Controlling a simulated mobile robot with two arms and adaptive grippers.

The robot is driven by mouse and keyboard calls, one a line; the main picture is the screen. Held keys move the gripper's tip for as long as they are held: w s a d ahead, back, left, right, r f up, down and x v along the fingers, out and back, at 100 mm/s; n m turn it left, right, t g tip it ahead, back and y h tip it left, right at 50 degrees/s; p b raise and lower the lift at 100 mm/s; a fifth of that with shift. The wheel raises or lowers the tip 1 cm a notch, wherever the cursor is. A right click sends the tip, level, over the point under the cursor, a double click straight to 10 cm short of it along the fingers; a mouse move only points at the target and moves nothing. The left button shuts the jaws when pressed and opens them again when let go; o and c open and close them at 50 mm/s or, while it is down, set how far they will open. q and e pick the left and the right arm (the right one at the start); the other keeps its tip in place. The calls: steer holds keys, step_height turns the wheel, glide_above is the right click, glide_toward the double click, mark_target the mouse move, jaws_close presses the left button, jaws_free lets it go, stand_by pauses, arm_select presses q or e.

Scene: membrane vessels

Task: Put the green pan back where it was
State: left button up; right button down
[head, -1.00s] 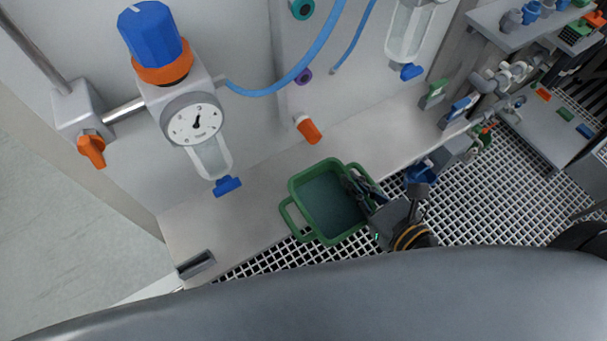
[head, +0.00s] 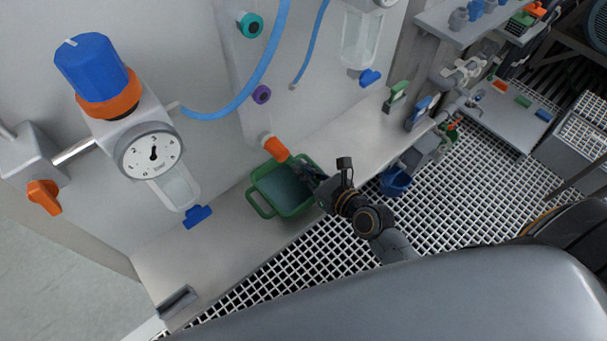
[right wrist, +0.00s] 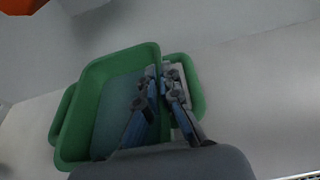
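The green pan (head: 287,215) is a rectangular tray with loop handles and a bluish interior. In the head view it is at the ledge by the wall, under the orange-tipped outlet (head: 276,149). I cannot tell whether it rests on the ledge or hangs just above it. My right gripper (head: 317,180) is at the pan's right end. In the right wrist view its fingers (right wrist: 160,92) close around the right wall of the pan (right wrist: 84,100), beside the handle. My left gripper is not in view.
The pale ledge (head: 225,250) is clear to the left of the pan. A gauge (head: 150,151) and a blue tap (head: 197,216) hang over it on the left. A blue bucket (head: 395,182) stands right of my arm on the grating (head: 480,205). Pipes and valves (head: 455,90) crowd the far right.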

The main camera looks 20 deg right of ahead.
steer(key=shift+f, duration=0.75)
steer(key=shift+f, duration=0.2)
steer(key=c, duration=1.5)
jaws_free()
